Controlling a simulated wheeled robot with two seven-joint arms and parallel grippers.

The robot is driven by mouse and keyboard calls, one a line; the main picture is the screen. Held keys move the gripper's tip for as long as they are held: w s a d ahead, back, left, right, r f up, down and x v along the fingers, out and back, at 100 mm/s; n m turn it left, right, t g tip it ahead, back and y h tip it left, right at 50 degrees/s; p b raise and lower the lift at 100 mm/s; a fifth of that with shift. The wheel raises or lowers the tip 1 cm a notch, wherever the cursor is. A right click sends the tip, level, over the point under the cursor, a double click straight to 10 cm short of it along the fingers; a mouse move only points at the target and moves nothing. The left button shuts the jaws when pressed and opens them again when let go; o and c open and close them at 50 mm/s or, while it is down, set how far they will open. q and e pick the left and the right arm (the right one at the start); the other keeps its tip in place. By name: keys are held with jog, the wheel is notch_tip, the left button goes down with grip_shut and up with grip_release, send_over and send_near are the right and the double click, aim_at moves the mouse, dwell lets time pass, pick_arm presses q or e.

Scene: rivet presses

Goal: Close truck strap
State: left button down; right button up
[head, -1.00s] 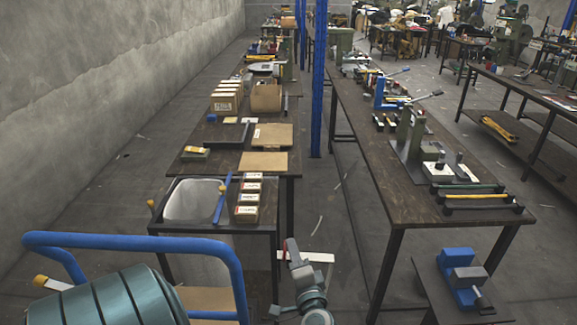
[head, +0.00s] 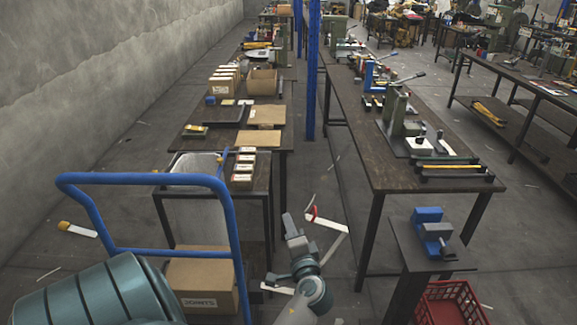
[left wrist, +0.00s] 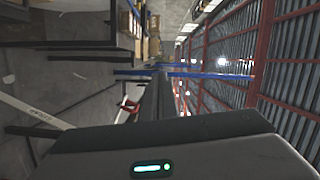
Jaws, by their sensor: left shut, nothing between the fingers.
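The blue tubular frame of the truck (head: 150,179) stands at the lower left in the head view. A white strap piece with a red end (head: 312,214) juts out to its right. It also shows in the left wrist view as a lettered white strip (left wrist: 35,112) with a red end, left of my fingers. Another white strap piece with a yellow end (head: 78,229) juts out left of the frame. My left gripper (head: 288,224) is shut and empty, just left of the red end and apparently apart from it; its dark fingers (left wrist: 155,96) show in the wrist view. My right gripper is out of view.
A banded teal cylinder (head: 95,300) fills the bottom left; its support is hidden. A cardboard box (head: 200,284) lies beyond the frame. A dark workbench (head: 385,170) with presses, a small stand with a blue vise (head: 430,228) and a red crate (head: 455,303) are right.

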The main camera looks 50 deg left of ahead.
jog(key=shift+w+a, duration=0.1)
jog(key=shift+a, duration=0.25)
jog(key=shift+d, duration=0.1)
